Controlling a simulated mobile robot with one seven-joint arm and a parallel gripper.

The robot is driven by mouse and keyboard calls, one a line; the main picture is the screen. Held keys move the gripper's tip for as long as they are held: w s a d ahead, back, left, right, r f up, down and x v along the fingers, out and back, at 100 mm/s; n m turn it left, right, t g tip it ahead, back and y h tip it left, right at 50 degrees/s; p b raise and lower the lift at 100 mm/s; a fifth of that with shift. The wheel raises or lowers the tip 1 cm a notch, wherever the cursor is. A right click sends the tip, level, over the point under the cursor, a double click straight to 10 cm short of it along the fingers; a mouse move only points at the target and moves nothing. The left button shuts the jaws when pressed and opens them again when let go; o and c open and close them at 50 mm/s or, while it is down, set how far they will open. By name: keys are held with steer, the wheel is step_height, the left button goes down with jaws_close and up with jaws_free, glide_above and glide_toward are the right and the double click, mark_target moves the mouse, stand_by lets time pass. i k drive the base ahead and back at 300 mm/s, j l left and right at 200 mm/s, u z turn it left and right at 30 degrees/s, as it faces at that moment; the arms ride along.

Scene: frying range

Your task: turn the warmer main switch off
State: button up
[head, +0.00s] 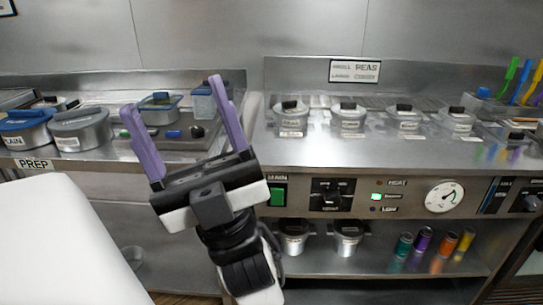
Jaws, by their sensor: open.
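The warmer's front panel (410,183) runs along the counter edge at the right. A green rocker switch (278,195) is set at its left end, under a small dark label that appears to read MAIN. Whether it is on or off cannot be told from its tilt. A small green lamp (376,197) glows farther right on the panel. My gripper (172,96) is open and empty, its two purple fingers pointing up, in front of the left counter. Its body is just left of the switch in the picture and may cover the switch's left edge.
A black knob control (330,195) and a round gauge (444,196) share the panel. Several lidded pans (292,119) sit on the warmer top. Pots (80,130) and a tray (185,143) stand on the left counter. Several coloured cylinders (424,241) stand on the shelf below.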

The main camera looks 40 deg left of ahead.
mark_target(277, 195)
steer(key=u, duration=1.15)
